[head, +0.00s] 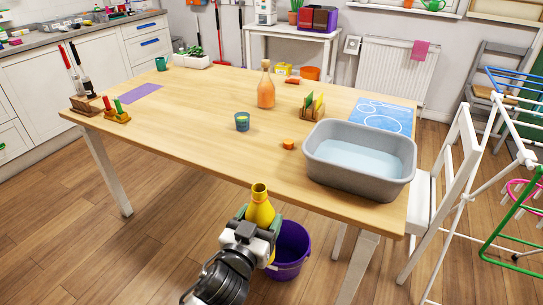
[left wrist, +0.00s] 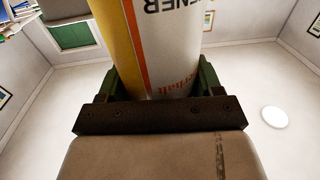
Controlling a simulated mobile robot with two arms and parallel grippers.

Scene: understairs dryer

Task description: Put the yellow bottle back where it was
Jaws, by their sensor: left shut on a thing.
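The yellow bottle (head: 260,204) is upright in my left gripper (head: 257,226), in front of the table's near edge. Its top shows a dark round opening with no cap on it. In the left wrist view the bottle (left wrist: 163,40) fills the space between the green fingers of the left gripper (left wrist: 160,84). Its white label with lettering and an orange stripe shows there. The lower part of the bottle is mostly hidden by the gripper in the head view. My right gripper is not in view.
The wooden table (head: 200,112) holds a grey basin of water (head: 345,182), an orange cap (head: 288,144), a teal cup (head: 242,122) and an orange bottle (head: 266,88). A purple bucket (head: 292,252) stands on the floor behind the gripper. A white chair (head: 440,190) and drying rack are at right.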

